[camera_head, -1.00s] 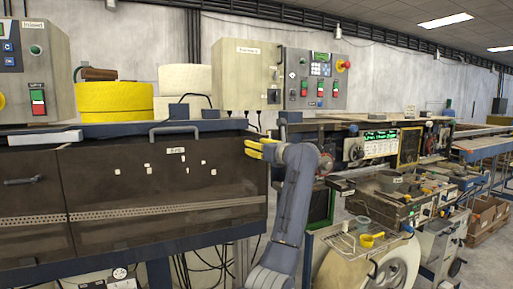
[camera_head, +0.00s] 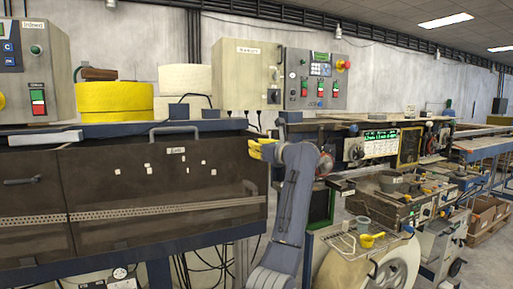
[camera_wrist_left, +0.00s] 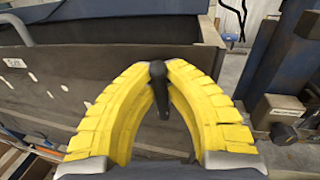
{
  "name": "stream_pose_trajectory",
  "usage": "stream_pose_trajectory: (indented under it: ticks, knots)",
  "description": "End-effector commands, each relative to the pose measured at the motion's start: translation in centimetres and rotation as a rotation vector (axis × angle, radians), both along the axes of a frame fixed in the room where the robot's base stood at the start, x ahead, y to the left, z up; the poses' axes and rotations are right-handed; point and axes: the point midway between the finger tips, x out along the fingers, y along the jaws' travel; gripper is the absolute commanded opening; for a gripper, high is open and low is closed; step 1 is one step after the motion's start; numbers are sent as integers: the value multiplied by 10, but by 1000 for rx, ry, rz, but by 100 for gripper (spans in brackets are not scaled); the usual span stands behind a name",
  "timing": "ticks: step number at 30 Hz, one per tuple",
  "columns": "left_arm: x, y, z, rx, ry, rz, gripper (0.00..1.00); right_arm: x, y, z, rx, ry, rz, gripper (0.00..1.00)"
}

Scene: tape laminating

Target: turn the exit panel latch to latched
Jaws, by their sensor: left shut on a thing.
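The dark brown exit panel (camera_head: 130,190) carries a small white label and a grey bar handle along its top edge in the head view. My left gripper (camera_head: 256,150) is at the panel's right end, its yellow fingers partly hidden by its own wrist. In the left wrist view my left gripper (camera_wrist_left: 163,68) is shut on the black latch handle (camera_wrist_left: 160,90), with a fingertip on each side. The handle's lower end hangs between the curved fingers. The latch is too small to make out in the head view. My right gripper is not in view.
A grey control box (camera_head: 246,75) and yellow rolls (camera_head: 115,100) stand above the panel. Cables hang below the panel.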

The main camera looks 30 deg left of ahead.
Motion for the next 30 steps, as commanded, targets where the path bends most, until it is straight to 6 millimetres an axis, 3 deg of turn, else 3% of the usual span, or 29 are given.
stream_pose_trajectory:
  ticks: [30]
  knots:
    - [-27, 17, -19, -501, -762, -1, 0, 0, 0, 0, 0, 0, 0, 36]
